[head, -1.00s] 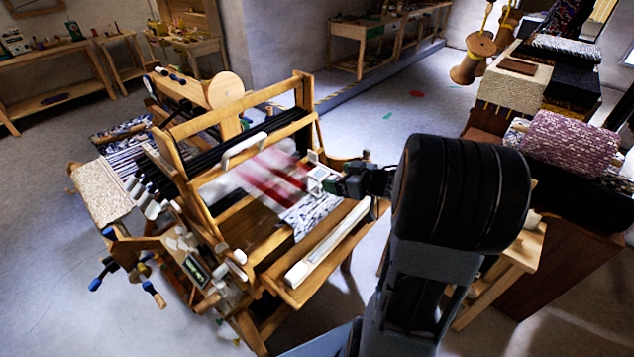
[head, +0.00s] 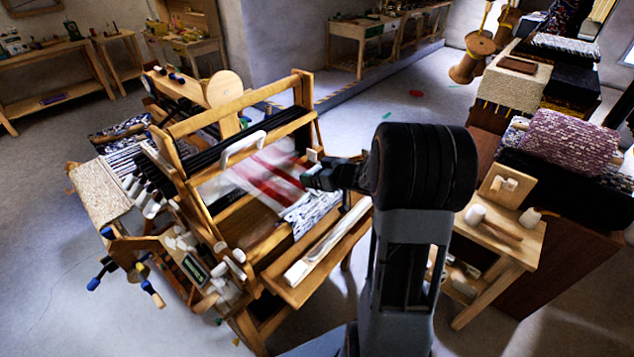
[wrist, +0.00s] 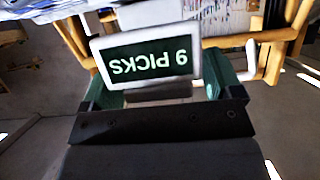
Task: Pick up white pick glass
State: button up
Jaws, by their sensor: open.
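The white pick glass (wrist: 150,26) shows in the wrist view as a white frame around a dark green panel reading "9 PICKS", upside down and slightly tilted. It lies just ahead of my gripper (wrist: 165,90), whose green fingers stand toward its left and right sides. The fingers are apart, and I cannot tell whether either touches the frame. In the head view my gripper (head: 312,179) is low over the right side of the loom's cloth (head: 268,178). There my gripper and arm hide most or all of the pick glass.
The wooden loom (head: 248,104) has upright posts and a crossbar close to the left of my gripper. A long white bar (head: 325,243) lies along its front beam. A small wooden table (head: 520,247) with mallets stands at the right. Open floor lies behind the loom.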

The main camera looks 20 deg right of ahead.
jog(key=c, duration=1.1)
